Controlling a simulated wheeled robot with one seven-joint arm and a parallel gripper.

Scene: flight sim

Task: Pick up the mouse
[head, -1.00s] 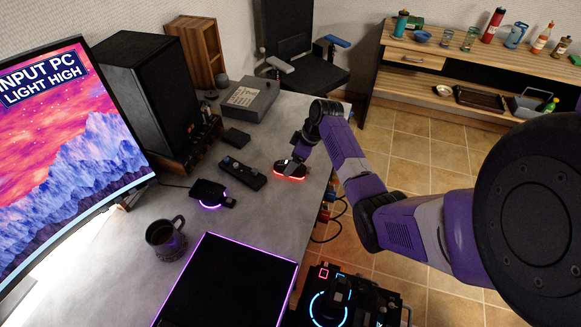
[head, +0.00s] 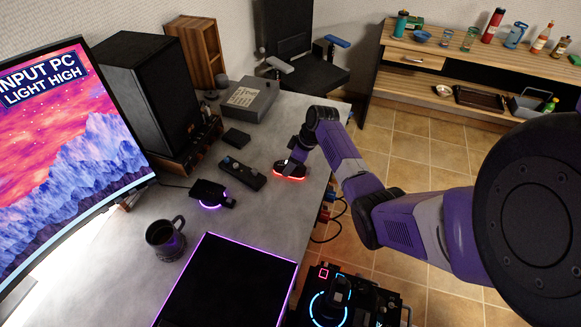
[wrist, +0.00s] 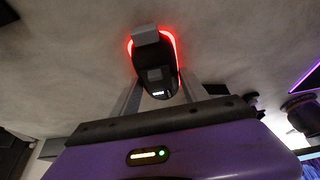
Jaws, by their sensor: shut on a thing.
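The mouse (head: 291,171) is dark with a red glowing rim. In the head view it is at the right part of the grey desk (head: 225,205), near the desk's edge. It also shows in the wrist view (wrist: 155,73), between the fingers. My gripper (head: 295,159) comes down on it from above and is shut on it; in the wrist view the gripper (wrist: 150,66) has its fingers at the mouse's sides. The mouse is at or very close to the desk surface; I cannot tell whether it touches.
A dark remote-like device (head: 242,174) lies left of the mouse. A small purple-lit device (head: 211,194), a mug (head: 165,238) and a purple-edged pad (head: 228,285) are nearer. A grey box (head: 248,100) stands farther back.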

